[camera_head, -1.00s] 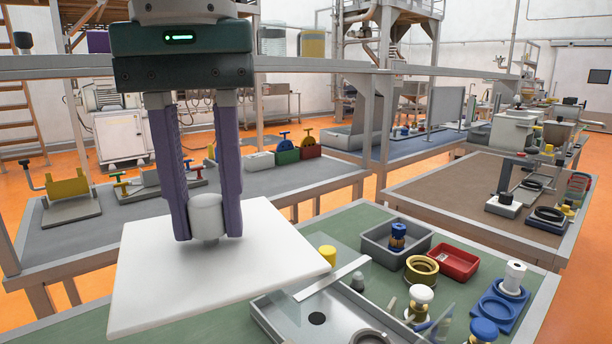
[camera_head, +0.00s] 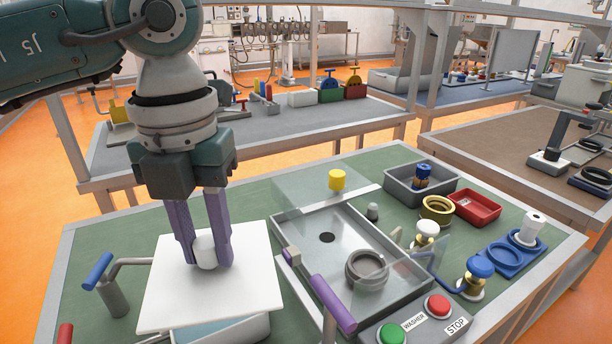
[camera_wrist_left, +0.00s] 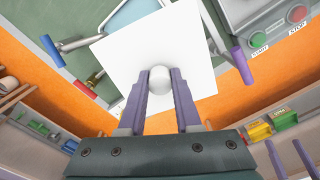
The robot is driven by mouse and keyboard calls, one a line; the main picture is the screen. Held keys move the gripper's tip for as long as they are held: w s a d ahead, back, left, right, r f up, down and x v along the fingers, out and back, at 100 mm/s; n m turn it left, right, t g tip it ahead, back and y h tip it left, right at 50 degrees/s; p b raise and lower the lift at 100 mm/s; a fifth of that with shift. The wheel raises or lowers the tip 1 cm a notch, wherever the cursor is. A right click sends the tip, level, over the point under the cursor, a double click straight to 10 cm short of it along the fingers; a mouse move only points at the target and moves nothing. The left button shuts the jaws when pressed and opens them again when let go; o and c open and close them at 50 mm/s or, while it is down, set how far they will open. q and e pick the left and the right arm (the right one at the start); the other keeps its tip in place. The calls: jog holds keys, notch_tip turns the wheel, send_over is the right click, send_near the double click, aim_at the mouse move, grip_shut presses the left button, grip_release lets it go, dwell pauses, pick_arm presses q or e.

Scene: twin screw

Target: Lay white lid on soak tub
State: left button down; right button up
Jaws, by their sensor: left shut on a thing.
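My left gripper (camera_head: 204,258) is shut on the round knob (camera_head: 205,252) of the white lid (camera_head: 245,285). The lid is a flat square plate, roughly level, over the soak tub (camera_head: 236,331). The tub's pale blue inside shows past the lid's near edge in the head view. In the left wrist view the lid (camera_wrist_left: 120,65) lies between the fingers and the tub (camera_wrist_left: 128,14), part of which shows at the top. The lid hides most of the tub, and I cannot tell whether they touch.
A blue-handled crank (camera_head: 99,272) stands left of the lid. A purple-handled lever (camera_head: 332,303) and a washer button box (camera_head: 415,325) are to its right. A metal basin (camera_head: 300,232) with a clear cover, a grey bin (camera_head: 400,190) and a red bin (camera_head: 478,207) lie beyond.

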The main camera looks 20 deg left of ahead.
aim_at(206, 272)
pick_arm(q)
jog(key=n, duration=0.1)
jog(key=f+n, duration=0.1)
jog(key=shift+s+a+f+n, duration=0.2)
jog(key=shift+a+n, duration=0.15)
jog(key=shift+n, duration=0.05)
jog(key=w+a+f+b, duration=0.3)
jog(key=f+b, duration=0.3)
jog(key=b, duration=0.2)
jog(key=shift+f, duration=0.25)
jog(key=shift+s+a, duration=0.1)
jog(key=shift+f+b, duration=0.45)
jog(key=shift+f, duration=0.1)
dwell(1.4)
dwell(0.4)
jog(key=shift+c, duration=0.2)
grip_release()
jog(key=shift+r, duration=0.1)
dwell(0.4)
